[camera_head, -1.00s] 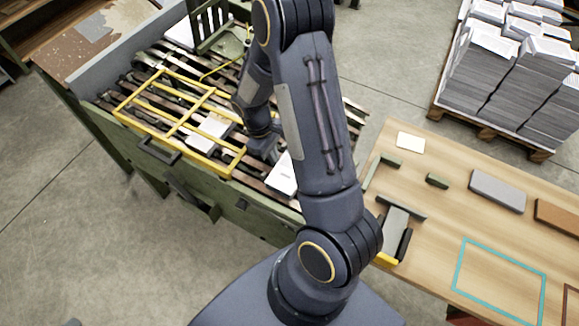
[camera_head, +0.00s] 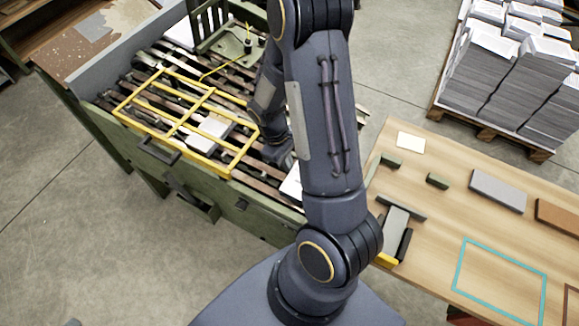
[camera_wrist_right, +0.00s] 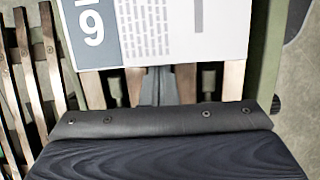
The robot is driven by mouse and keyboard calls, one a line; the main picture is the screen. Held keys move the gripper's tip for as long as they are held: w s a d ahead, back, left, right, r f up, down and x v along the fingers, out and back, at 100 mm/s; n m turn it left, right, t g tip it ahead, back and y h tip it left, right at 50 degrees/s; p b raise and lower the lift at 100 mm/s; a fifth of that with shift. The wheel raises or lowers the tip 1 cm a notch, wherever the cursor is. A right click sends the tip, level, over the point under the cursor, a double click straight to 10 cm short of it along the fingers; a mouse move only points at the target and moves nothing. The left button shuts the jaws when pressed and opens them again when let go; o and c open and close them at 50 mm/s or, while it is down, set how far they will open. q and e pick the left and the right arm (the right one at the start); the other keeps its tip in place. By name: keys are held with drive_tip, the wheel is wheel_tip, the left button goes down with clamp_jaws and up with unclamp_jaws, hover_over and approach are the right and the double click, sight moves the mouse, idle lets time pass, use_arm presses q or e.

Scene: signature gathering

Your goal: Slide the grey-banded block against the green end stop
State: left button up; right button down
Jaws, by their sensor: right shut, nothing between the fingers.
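A white block (camera_head: 291,186) lies on the slatted bed, partly hidden by my right arm in the head view. In the right wrist view, the white block (camera_wrist_right: 215,30) has a grey band with a 9 on its left part. My right gripper (camera_head: 284,162) is low over the slats beside the block; its shut, empty fingers (camera_wrist_right: 170,88) are at the block's near edge, apparently touching it. A green strip (camera_wrist_right: 264,65) runs along the right in the wrist view; I cannot tell whether it is the end stop. My left gripper is out of view.
A yellow frame (camera_head: 187,122) lies over the bed, with another pale block (camera_head: 211,130) below it. A green upright bracket (camera_head: 222,28) stands at the back. The wooden table (camera_head: 440,220) at right holds several blocks. A paper pallet (camera_head: 510,75) stands behind.

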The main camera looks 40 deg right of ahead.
drive_tip(key=shift+s+d, duration=0.2)
drive_tip(key=shift+s, duration=0.55)
drive_tip(key=shift+w+a, duration=0.2)
drive_tip(key=shift+w, duration=0.55)
wheel_tip(320, 180, up, 7)
drive_tip(key=p, duration=0.5)
drive_tip(key=shift+p, duration=0.35)
